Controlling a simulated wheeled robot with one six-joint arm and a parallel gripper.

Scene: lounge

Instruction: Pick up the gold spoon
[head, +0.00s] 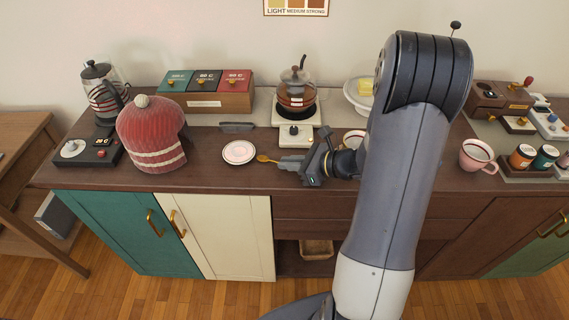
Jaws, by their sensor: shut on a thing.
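The gold spoon (264,159) is above or on the dark wooden counter near its front edge, with its bowl pointing left. Its handle runs right to my gripper (286,163), which comes in from the right with its fingers pointing left. My gripper is shut on the spoon's handle, and the fingers hide that end. I cannot tell whether the spoon touches the counter.
A small pink-rimmed plate (239,152) lies just left of the spoon. A glass pot (296,88) stands on a burner behind. A red knitted cosy (151,134) is at left. A cup (354,139) is partly hidden by my arm; a pink mug (476,156) is right.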

